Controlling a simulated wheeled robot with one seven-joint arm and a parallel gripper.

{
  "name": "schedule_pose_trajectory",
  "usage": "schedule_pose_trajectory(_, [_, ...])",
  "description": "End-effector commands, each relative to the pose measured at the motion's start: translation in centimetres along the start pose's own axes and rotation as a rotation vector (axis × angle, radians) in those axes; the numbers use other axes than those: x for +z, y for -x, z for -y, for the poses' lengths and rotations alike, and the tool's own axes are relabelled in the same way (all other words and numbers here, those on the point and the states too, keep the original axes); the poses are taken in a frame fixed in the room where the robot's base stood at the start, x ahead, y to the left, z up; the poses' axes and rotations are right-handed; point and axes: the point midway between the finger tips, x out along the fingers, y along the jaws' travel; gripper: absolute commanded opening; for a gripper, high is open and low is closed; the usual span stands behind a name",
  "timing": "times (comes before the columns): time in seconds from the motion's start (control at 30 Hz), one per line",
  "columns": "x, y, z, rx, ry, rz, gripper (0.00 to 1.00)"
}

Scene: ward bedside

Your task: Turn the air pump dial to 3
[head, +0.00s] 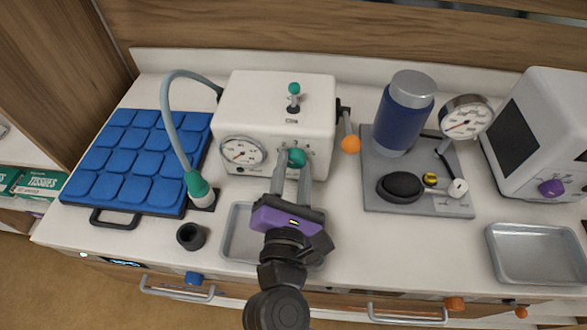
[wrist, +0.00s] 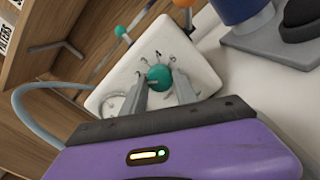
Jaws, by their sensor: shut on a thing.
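The white air pump box (head: 262,100) stands at the back of the counter, with a round gauge (head: 242,151) on its front. Its teal dial (head: 297,157) sits on the front face, right of the gauge. The dial also shows in the wrist view (wrist: 158,77), with small dark marks around it. My purple gripper (head: 291,176) reaches the dial from the front and is shut on it, one finger on each side. In the wrist view my fingers (wrist: 164,88) partly cover the dial's lower side. I cannot read which number the dial points to.
A lever with an orange knob (head: 350,144) sticks out on the pump's right side. A teal-tipped toggle (head: 293,90) stands on its top. A grey hose (head: 170,115) arches at left beside a blue pad (head: 130,150). A metal tray (head: 240,240) lies below my gripper.

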Motion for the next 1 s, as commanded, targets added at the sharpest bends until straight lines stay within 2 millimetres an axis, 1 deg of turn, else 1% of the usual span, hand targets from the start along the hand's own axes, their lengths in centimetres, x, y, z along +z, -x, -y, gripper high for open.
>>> schedule_pose_trajectory(0.6, [-0.28, 0.04, 0.17, -0.001, -0.569, 0.0, 0.0])
schedule_pose_trajectory(0.8, [-0.26, 0.06, 0.14, -0.001, -0.708, -0.001, 0.0])
schedule_pose_trajectory(1.0, [-0.22, 0.06, 0.13, -0.002, -0.798, -0.001, 0.0])
